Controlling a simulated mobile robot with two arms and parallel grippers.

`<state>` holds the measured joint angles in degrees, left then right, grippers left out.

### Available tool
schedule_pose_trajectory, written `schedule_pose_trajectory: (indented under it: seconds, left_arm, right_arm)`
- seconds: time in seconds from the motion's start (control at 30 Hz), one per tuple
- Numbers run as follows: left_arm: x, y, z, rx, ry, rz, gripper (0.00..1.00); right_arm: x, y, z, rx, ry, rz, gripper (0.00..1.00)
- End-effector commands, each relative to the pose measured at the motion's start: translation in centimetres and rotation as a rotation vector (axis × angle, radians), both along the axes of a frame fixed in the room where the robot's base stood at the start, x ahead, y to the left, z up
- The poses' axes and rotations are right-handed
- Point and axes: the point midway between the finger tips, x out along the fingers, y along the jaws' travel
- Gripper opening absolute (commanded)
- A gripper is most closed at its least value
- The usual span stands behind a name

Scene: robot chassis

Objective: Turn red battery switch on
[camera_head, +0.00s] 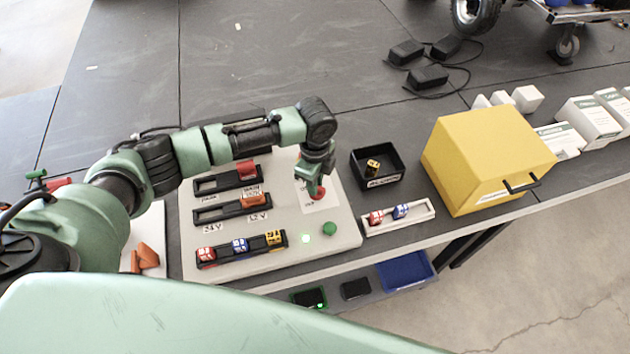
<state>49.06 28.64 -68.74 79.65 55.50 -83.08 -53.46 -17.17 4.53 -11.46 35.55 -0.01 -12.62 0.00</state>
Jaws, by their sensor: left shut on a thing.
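The red battery switch (318,193) is a red knob on a white label at the right part of the light grey panel (345,236). My left gripper (314,186) points down from above and is shut on the red switch, hiding part of it. Which way the switch is turned cannot be told. My right gripper is not in view.
To the right are a black tray (396,158), a white tray (430,211) with blocks and a yellow box (483,150). White cartons (590,120) stand further right.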

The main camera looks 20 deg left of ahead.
Motion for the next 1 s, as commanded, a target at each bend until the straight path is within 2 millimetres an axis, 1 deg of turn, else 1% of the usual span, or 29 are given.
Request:
schedule_pose_trajectory:
  seconds: [0.2, 0.57, 0.6, 0.67, 1.0]
  left_arm:
    - [0.19, -0.03, 0.21, -0.003, -0.004, -0.031, 0.00]
    - [0.21, -0.05, 0.22, -0.002, -0.005, -0.036, 0.00]
    - [0.21, -0.05, 0.23, -0.002, -0.005, -0.036, 0.20]
    - [0.20, -0.04, 0.22, -0.002, -0.005, -0.036, 0.36]
    - [0.12, -0.02, 0.24, -0.002, -0.003, -0.035, 0.36]
  right_arm:
    - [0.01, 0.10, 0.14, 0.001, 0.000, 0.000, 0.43]
    - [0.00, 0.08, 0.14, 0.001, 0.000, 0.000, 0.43]
    - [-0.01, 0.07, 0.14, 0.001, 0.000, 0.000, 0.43]
    - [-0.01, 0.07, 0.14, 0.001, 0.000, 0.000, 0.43]
    - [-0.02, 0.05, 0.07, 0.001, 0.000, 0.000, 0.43]
